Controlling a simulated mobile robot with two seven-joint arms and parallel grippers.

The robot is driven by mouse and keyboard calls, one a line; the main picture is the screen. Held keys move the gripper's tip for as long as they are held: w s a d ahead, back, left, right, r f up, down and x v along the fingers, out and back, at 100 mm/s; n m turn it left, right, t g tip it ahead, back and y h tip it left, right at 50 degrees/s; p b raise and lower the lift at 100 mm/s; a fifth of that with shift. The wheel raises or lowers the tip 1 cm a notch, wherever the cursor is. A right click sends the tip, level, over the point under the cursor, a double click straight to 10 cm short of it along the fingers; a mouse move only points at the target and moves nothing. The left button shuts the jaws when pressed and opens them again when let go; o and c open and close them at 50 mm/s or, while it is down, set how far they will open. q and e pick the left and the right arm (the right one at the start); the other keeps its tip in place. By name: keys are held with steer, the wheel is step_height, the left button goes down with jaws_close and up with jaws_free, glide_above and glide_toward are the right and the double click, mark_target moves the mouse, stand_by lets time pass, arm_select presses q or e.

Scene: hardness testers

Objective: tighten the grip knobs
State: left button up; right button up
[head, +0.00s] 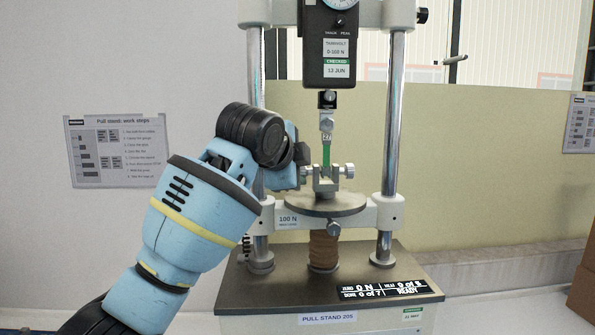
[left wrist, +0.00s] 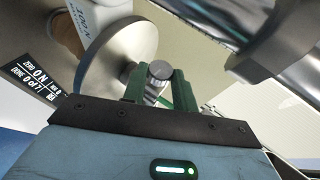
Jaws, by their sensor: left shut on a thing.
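The lower grip (head: 326,184) stands on the round plate of the pull stand, with a small grey knob on each side. My left gripper (left wrist: 158,88) reaches in from the left. In the left wrist view its two green fingers are shut on the left grip knob (left wrist: 160,71), one on each side. In the head view my wrist hides most of the fingers and of that knob. The right grip knob (head: 349,171) is free. A green strip (head: 326,153) runs upright between the lower grip and the upper grip (head: 326,122). My right gripper is out of view.
The force gauge (head: 329,50) hangs above the grips. Bright columns (head: 391,130) stand at both sides of the stand. Its base display (head: 383,289) reads 0 N and READY. A work steps sheet (head: 115,150) is on the left wall.

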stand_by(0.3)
arm_select(q)
steer(key=o, duration=1)
steer(key=shift+v, duration=3.9)
steer(key=shift+w+r, duration=0.1)
